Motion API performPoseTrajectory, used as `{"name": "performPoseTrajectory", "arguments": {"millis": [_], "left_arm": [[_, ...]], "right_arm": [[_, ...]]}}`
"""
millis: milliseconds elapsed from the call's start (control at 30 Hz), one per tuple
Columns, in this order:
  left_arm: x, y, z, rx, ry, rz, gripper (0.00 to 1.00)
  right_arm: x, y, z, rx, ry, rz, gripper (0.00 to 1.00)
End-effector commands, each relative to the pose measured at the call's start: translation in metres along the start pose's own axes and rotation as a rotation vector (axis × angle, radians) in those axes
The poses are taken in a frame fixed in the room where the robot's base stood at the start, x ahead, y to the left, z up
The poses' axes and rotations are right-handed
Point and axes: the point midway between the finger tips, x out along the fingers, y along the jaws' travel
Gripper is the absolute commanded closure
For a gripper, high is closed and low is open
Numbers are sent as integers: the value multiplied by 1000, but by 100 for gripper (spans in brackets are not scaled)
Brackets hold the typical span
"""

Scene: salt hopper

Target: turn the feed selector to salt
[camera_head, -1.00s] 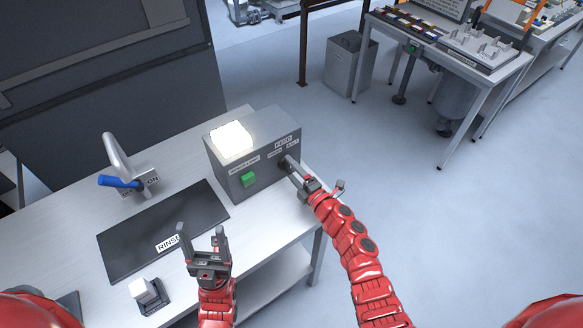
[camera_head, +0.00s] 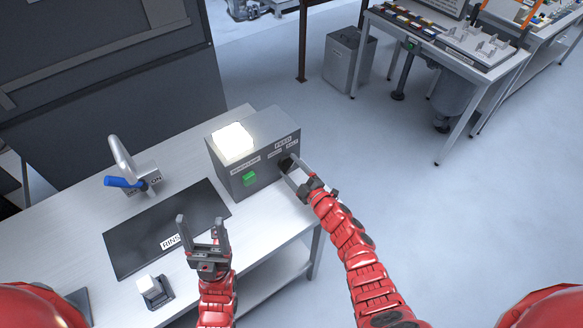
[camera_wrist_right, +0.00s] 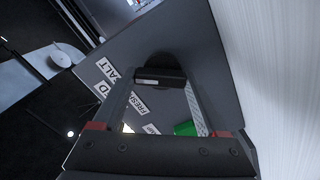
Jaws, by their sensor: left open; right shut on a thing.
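The feed selector is a dark knob (camera_head: 286,162) on the front of a grey box (camera_head: 233,181), below the FEED label (camera_head: 283,142) and two smaller labels. My right gripper (camera_head: 290,168) is shut on this knob. In the right wrist view the knob (camera_wrist_right: 160,74) sits between the two fingers, with the labels SALT (camera_wrist_right: 106,67) and FRESH (camera_wrist_right: 131,101) beside it. The exact way the knob points is hard to read. My left gripper (camera_head: 200,224) is open and empty above the table, near the dark RINSE mat.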

Motion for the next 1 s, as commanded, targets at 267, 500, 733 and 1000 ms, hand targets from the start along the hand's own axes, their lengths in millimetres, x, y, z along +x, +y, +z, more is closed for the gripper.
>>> {"name": "performPoseTrajectory", "arguments": {"millis": [267,500,733,1000], "left_arm": [[0,0,0,0,0,0,32],[0,0,0,0,0,0,32],[0,0,0,0,0,0,32],[-3,0,0,0,0,0,32]], "right_arm": [[0,-1,1,12,-1,-1,81],[0,-1,0,12,-1,-1,9],[0,-1,0,10,0,0,0],[-13,0,1,6,2,2,0]]}}
